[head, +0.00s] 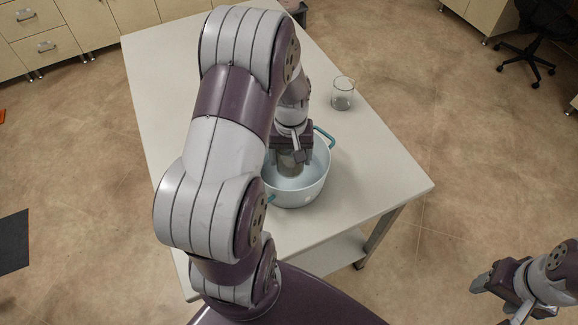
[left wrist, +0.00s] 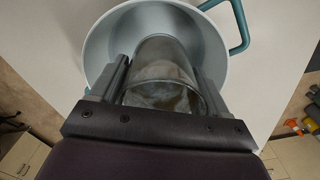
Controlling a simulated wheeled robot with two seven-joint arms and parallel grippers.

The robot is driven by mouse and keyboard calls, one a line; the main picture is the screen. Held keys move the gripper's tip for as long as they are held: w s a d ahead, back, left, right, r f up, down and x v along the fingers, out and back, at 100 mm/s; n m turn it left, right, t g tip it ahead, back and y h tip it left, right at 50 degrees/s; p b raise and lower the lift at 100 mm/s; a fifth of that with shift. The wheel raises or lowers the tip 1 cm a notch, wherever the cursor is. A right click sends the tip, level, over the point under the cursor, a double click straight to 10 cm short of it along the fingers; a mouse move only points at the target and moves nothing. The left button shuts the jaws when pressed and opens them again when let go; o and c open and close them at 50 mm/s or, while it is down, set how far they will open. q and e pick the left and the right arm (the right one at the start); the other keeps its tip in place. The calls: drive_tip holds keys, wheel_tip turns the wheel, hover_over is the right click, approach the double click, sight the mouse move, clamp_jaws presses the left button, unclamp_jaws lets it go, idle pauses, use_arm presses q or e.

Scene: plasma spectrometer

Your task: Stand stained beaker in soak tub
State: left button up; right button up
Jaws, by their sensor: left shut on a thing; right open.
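The soak tub (head: 306,196) is a round white pot with teal handles on the table; it also shows in the left wrist view (left wrist: 95,47). My left gripper (head: 291,155) points down over the tub and is shut on the stained beaker (head: 291,164). In the left wrist view the beaker (left wrist: 165,75) sits between the two fingers, with brownish stains in it, inside the tub's outline. I cannot tell whether its base touches the tub floor. My right gripper (head: 481,287) is open and empty, off the table at the lower right.
A second clear glass beaker (head: 343,93) stands on the table (head: 385,180) behind and right of the tub. The table's right front is clear. My left arm hides much of the table's left side. A black office chair (head: 535,42) stands far off at the upper right.

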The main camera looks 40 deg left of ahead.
sight(291, 167)
use_arm(q)
drive_tip(key=f, duration=0.1)
drive_tip(key=s+d+f, duration=0.1)
drive_tip(key=shift+s+f, duration=0.15)
drive_tip(key=shift+f, duration=0.2)
drive_tip(key=f, duration=0.2)
drive_tip(key=f+p, duration=0.1)
drive_tip(key=f, duration=0.5)
drive_tip(key=shift+w+a, duration=0.35)
drive_tip(key=shift+s+d, duration=0.15)
drive_tip(key=shift+f, duration=0.15)
drive_tip(key=o, duration=1.1)
use_arm(e)
drive_tip(key=shift+s+d+r, duration=0.3)
drive_tip(key=shift+s+r, duration=0.1)
